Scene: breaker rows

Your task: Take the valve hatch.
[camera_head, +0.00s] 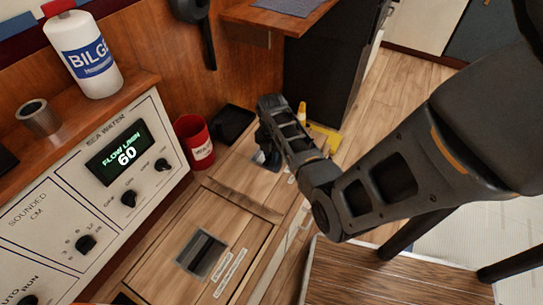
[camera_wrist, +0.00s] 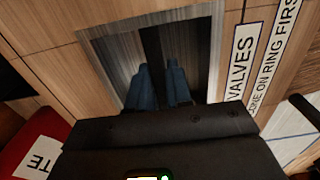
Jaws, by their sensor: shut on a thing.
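The valve hatch is a light wood panel (camera_head: 238,170) in the floor beside a red bin. In the wrist view its wood (camera_wrist: 52,78) surrounds a metal-lined recess (camera_wrist: 112,62), with a dark bar (camera_wrist: 151,45) across it. A white label reading "VALVES" (camera_wrist: 240,62) lies beside the recess. My gripper (camera_wrist: 160,84) has its two blue fingers in the recess, one on each side of the bar, shut on it. In the head view my gripper (camera_head: 268,158) points down at the panel and hides the recess. I cannot tell whether the panel is raised.
A second hatch with its own recess (camera_head: 203,254) lies nearer. The red bin (camera_head: 195,142) and a black tray (camera_head: 232,124) stand close by my gripper. A control panel (camera_head: 95,190) borders the left. A yellow object (camera_head: 325,138) lies beyond; open floor (camera_head: 385,105) is at the upper right.

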